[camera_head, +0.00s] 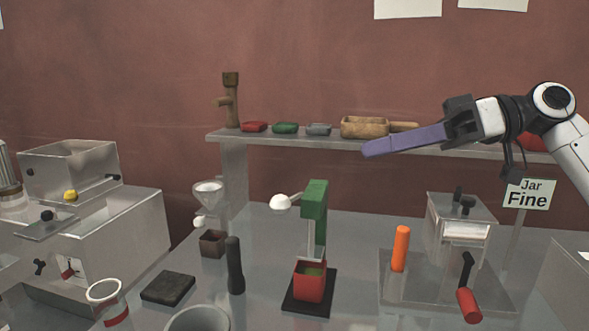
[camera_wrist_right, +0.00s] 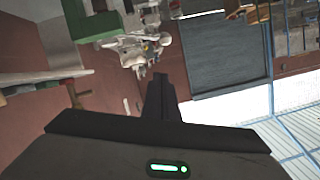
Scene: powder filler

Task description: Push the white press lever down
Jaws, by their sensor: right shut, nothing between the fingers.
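The small press has a green head (camera_head: 315,199) on an upright post above a black base. Its white lever (camera_head: 283,202) sticks out to the left from the green head, with a rounded white end. A red container (camera_head: 310,282) with green content sits under the head. My right gripper (camera_head: 372,149) is shut and empty, up and to the right of the press, in front of the shelf and well apart from the lever. Its long purple fingers point left. In the right wrist view the shut fingers (camera_wrist_right: 160,95) look dark. My left gripper is not in view.
A shelf (camera_head: 300,141) with small coloured trays and a wooden scoop (camera_head: 365,127) runs behind. An orange cylinder (camera_head: 400,248) and a metal machine (camera_head: 460,222) stand right of the press. A dark cylinder (camera_head: 235,266) and a funnel (camera_head: 208,192) stand left.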

